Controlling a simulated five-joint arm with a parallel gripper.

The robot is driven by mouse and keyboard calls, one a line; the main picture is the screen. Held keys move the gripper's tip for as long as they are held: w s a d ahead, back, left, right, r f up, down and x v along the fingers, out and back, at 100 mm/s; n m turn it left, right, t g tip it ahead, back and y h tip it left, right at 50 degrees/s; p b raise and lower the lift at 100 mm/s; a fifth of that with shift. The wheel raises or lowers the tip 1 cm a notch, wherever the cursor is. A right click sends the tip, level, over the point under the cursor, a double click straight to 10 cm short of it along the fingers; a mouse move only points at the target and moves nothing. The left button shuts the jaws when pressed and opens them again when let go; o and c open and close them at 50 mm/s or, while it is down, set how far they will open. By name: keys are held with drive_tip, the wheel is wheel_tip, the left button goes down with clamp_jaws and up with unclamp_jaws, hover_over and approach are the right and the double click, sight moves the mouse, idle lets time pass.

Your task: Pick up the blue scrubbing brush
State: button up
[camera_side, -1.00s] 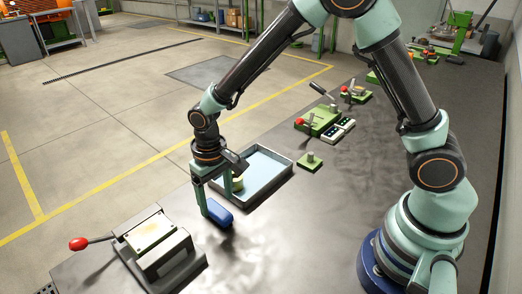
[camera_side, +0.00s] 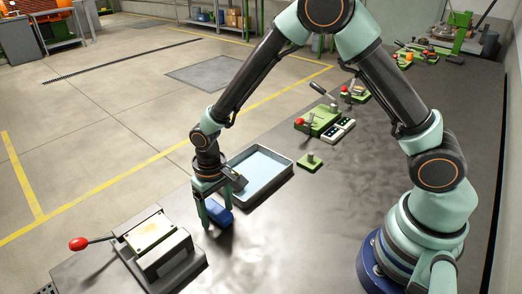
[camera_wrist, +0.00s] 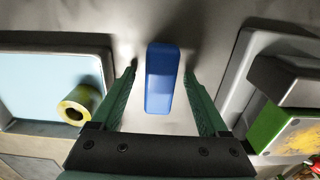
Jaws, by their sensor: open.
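The blue scrubbing brush (camera_side: 222,218) lies on the dark metal table, between the tray and the clamp fixture. It also shows in the wrist view (camera_wrist: 160,80), long and upright in the picture. My gripper (camera_side: 216,222) is low over the brush with its two green fingers on either side. In the wrist view my gripper (camera_wrist: 161,75) is open, with a gap visible between the brush and each finger. The underside of the brush is hidden.
A grey tray with a pale blue floor (camera_side: 289,168) stands close behind the brush. A yellowish ring-shaped piece (camera_wrist: 80,103) sits at the tray in the wrist view. A clamp fixture with a red-knobbed lever (camera_side: 165,250) stands at front left. Green fixtures (camera_side: 318,120) stand further back.

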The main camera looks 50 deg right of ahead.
sight(216, 208)
drive_tip(key=shift+f, duration=0.1)
clamp_jaws()
idle(0.4)
wheel_tip(216, 208, up, 21)
drive_tip(key=shift+f, duration=0.2)
